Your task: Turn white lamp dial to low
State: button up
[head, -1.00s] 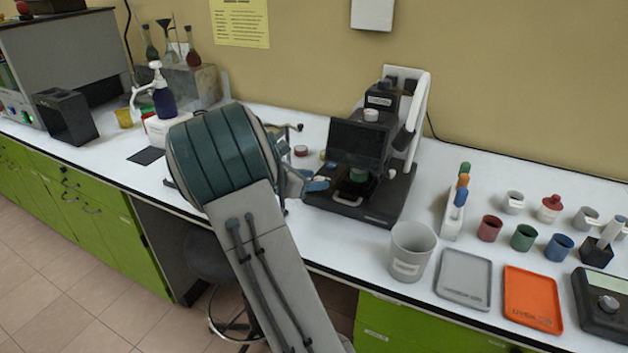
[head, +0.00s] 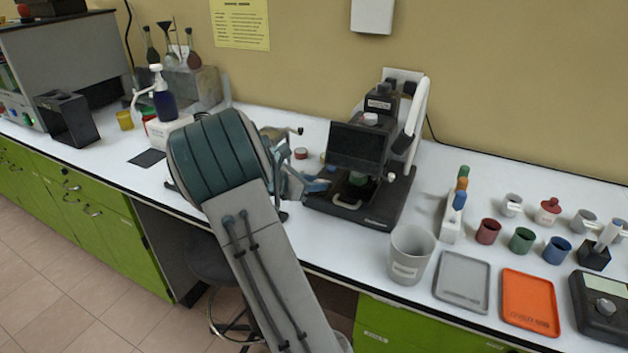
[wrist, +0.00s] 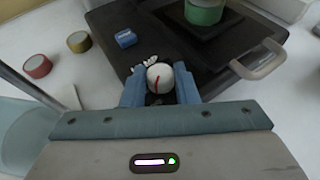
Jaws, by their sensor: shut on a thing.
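In the wrist view, the white lamp dial (wrist: 160,77) has a red mark on its face. It sits at the near edge of the black instrument base (wrist: 232,62). The blue fingers of my gripper (wrist: 159,88) are shut on the dial, one on each side. White markings show on the base just beyond the dial, too small to read. In the head view, my gripper (head: 318,186) is at the left front of the black instrument (head: 358,145). The dial cannot be made out there, with my gripper in the way.
A green-banded container (wrist: 204,10) stands on the instrument, near a pale loop handle (wrist: 260,62). A small blue block (wrist: 126,38) lies left of the dial. Red and yellow round pieces (wrist: 38,66) are farther left. A grey beaker (head: 410,255) stands to the right.

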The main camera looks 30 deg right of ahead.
jog(key=m+g+p, duration=0.2)
jog(key=g+p, duration=0.1)
jog(key=m+g+p, duration=0.1)
jog(key=m+p, duration=0.1)
jog(key=shift+w+d+r+g+y, duration=0.1)
jog(key=shift+w+r+g+y, duration=0.1)
jog(key=shift+w+g+y, duration=0.1)
jog(key=shift+w+d+f+m+g+y+p, duration=0.15)
jog(key=shift+m+g+y+p, duration=0.6)
jog(key=shift+m+g, duration=0.5)
jog(key=shift+w+f+m+g+y+p, duration=0.1)
jog(key=shift+m+g+y+p, duration=0.45)
jog(key=shift+m+g+y, duration=0.5)
jog(key=shift+m+g, duration=0.4)
jog(key=o, duration=1)
jog(key=shift+n+t+h, duration=0.3)
